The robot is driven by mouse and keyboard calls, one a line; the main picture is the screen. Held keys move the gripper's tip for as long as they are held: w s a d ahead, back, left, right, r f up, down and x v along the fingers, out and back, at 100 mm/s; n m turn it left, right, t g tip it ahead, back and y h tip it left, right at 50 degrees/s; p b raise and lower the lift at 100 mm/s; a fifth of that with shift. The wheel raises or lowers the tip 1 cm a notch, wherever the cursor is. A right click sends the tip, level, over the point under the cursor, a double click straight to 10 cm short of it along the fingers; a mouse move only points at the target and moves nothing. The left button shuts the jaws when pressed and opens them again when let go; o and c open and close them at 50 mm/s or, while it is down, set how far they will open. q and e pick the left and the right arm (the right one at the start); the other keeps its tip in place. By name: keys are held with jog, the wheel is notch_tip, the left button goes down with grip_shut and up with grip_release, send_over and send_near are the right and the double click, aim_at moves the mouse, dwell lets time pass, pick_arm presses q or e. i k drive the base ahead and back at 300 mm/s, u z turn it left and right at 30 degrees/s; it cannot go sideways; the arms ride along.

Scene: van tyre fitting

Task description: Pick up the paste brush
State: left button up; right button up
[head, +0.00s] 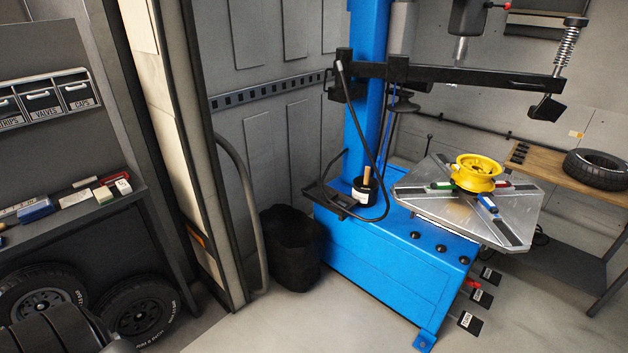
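The paste brush (367,176) stands in a black pot (362,193) with a pale label, and its wooden handle sticks up out of the top. Its lower end is hidden inside the pot. The pot sits by a black holder on the near left part of the blue tyre changer (376,254). Neither of my grippers can be seen in the head view.
A yellow rim (477,172) lies on the changer's turntable (437,206). A black bin (291,247) stands left of the changer. Grey floor is clear in front.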

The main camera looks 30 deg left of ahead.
aim_at(366, 186)
jog(key=u, duration=0.65)
jog(key=k, duration=0.45)
jog(key=u, duration=1.05)
jog(key=i, duration=2)
jog(key=z, duration=0.3)
